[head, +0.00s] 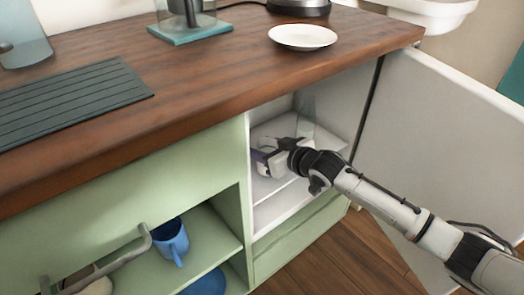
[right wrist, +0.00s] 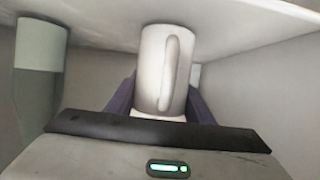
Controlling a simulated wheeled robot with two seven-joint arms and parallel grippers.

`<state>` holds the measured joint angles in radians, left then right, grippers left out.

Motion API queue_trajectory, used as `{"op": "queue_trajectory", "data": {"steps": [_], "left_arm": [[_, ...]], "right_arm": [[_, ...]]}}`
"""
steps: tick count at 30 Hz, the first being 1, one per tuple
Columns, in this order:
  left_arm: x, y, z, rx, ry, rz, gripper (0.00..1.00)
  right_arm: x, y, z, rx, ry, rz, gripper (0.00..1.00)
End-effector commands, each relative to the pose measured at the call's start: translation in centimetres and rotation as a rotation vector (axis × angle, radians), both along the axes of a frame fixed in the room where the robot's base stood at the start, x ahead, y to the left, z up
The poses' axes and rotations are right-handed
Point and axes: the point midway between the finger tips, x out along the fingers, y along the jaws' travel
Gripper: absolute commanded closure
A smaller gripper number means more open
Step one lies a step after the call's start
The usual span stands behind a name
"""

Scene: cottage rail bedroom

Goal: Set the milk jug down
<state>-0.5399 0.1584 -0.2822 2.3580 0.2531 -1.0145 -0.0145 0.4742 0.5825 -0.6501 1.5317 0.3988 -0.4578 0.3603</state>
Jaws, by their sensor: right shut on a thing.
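The milk jug (right wrist: 152,65) is a pale, whitish vessel with a long handle facing the right wrist camera. My right gripper (head: 265,158) reaches into the open white-lined compartment under the counter. In the right wrist view its purple fingers (right wrist: 160,103) are shut on the jug, one on each side. The jug's far end appears close to a white shelf surface (right wrist: 105,18); I cannot tell whether it touches. In the head view the jug is hard to make out at the gripper. My left gripper is not in view.
A clear, grey-ended vessel (right wrist: 40,45) stands beside the jug; a clear vessel also shows behind the gripper (head: 306,108). The open white door (head: 430,130) flanks my right arm. A white plate (head: 302,37) lies on the wooden counter. A blue mug (head: 171,238) sits on the lower green shelf.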

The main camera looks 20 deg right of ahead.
Motion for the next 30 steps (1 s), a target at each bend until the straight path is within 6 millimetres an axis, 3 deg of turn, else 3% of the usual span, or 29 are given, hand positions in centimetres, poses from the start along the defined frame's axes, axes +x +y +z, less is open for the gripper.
{"op": "queue_trajectory", "data": {"steps": [11, 12, 15, 26, 30], "left_arm": [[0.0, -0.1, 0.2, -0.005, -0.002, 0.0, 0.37], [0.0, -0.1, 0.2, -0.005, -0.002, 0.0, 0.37], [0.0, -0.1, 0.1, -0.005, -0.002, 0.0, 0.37], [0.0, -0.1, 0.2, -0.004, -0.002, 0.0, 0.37], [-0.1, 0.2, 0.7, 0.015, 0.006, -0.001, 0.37]], "right_arm": [[0.1, 0.0, -0.2, 0.001, -0.004, 0.0, 0.84], [0.0, 0.0, -0.3, 0.001, -0.001, -0.001, 0.49], [0.0, 0.0, -0.3, 0.0, -0.001, -0.001, 0.34], [0.0, -0.1, 0.2, 0.0, -0.003, -0.001, 0.34], [-1.8, -0.7, 1.0, -0.001, 0.001, -0.001, 0.34]]}}
